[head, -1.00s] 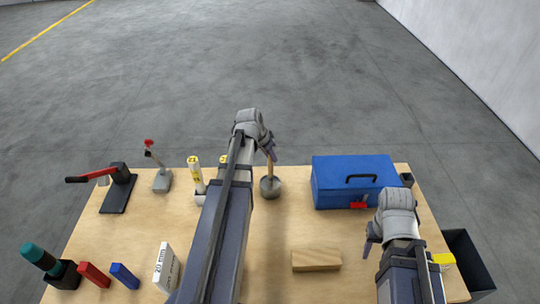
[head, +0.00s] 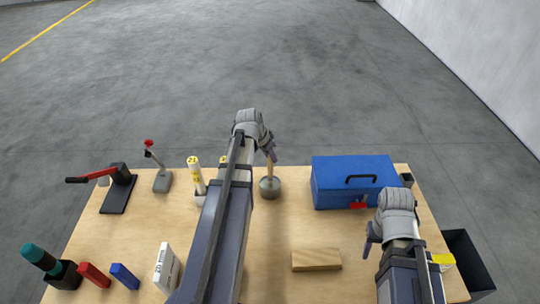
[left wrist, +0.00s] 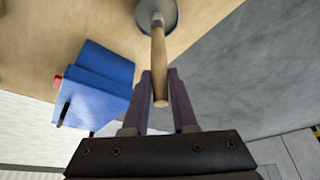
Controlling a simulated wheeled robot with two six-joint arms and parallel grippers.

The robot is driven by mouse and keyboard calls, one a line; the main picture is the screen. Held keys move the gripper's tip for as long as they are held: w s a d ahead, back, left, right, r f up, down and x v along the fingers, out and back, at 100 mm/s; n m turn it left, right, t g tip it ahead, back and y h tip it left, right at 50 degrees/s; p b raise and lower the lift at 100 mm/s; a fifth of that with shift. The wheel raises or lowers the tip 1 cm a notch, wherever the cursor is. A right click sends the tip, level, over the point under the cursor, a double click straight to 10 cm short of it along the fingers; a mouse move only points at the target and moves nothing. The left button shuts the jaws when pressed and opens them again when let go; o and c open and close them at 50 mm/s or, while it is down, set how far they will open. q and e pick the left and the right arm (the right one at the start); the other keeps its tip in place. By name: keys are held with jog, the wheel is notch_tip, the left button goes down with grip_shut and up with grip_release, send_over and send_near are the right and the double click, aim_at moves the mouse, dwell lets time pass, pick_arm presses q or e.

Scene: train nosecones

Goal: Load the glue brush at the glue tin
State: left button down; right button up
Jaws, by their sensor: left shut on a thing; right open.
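The glue tin (head: 270,189) is a small round grey pot near the back edge of the table, left of the blue toolbox. The glue brush (head: 269,170) stands nearly upright with its lower end in the tin; its bristles are hidden. My left gripper (head: 271,156) is shut on the brush's wooden handle above the tin. The left wrist view shows the handle (left wrist: 158,60) between the fingers (left wrist: 160,88) and running to the grey tin (left wrist: 170,14). My right gripper (head: 370,243) is open and empty over the right side of the table.
A blue toolbox (head: 356,182) stands right of the tin. A wooden block (head: 316,260) lies in front. Left are a red-handled tool (head: 118,190), a grey-based tool (head: 162,181), a yellow-capped tube (head: 196,175), a white box (head: 167,268), and red (head: 94,275) and blue (head: 125,276) blocks.

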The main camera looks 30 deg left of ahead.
pick_arm(q)
jog(key=shift+r+p, duration=3.25)
jog(key=shift+r, duration=0.2)
jog(key=shift+f, duration=0.1)
